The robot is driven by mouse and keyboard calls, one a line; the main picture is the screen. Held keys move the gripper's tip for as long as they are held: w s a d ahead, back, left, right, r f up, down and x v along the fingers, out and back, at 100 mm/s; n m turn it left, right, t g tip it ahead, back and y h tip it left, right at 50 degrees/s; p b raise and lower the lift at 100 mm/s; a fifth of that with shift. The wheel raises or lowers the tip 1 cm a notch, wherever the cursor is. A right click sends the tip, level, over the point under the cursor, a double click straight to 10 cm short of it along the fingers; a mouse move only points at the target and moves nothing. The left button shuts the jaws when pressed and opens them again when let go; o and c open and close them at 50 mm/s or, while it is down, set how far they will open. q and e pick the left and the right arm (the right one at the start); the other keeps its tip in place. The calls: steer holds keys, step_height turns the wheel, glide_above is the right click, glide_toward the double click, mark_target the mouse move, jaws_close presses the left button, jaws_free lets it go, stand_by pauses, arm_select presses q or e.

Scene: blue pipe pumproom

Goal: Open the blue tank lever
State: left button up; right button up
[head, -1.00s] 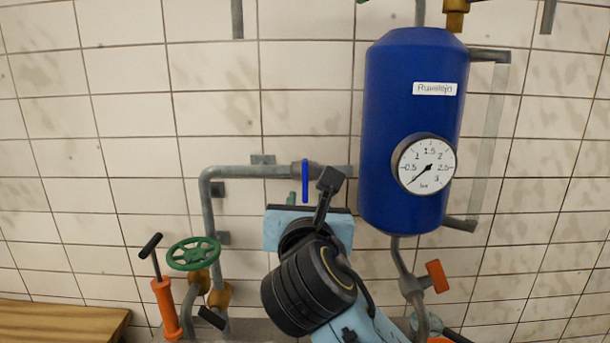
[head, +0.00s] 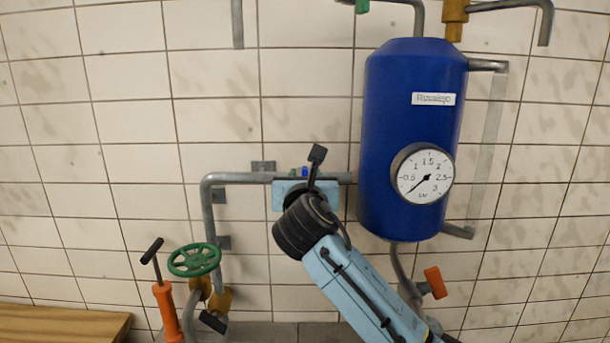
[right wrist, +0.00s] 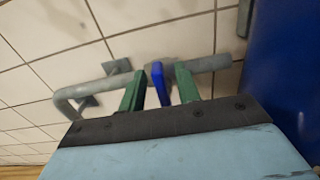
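The blue lever (right wrist: 160,84) is a short handle on the grey pipe beside the blue tank (head: 412,130). In the right wrist view it stands between the two green fingers of my right gripper (right wrist: 160,72), with a visible gap on each side. The right gripper is open and is not closed on the lever. In the head view only the lever's top (head: 305,172) shows above the light-blue gripper body; the rest is hidden behind it. My left gripper is not in view.
A grey pipe (head: 240,177) runs along the tiled wall to the tank. A round gauge (head: 424,175) is on the tank. An orange-handled valve (head: 435,282) is below it. A green wheel (head: 194,260) and an orange pump (head: 166,308) stand lower left.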

steer(key=shift+w, duration=0.2)
jaws_close()
steer(key=shift+a+f+n+p, duration=0.45)
steer(key=shift+n+p, duration=0.8)
steer(key=shift+n, duration=1.75)
steer(key=shift+a+f+n+p, duration=0.45)
steer(key=shift+n+p, duration=0.8)
steer(key=shift+n, duration=1.75)
steer(key=shift+a+f+n+p, duration=0.45)
steer(key=shift+n+p, duration=0.8)
steer(key=shift+n, duration=1.75)
steer(key=shift+f, duration=0.1)
jaws_free()
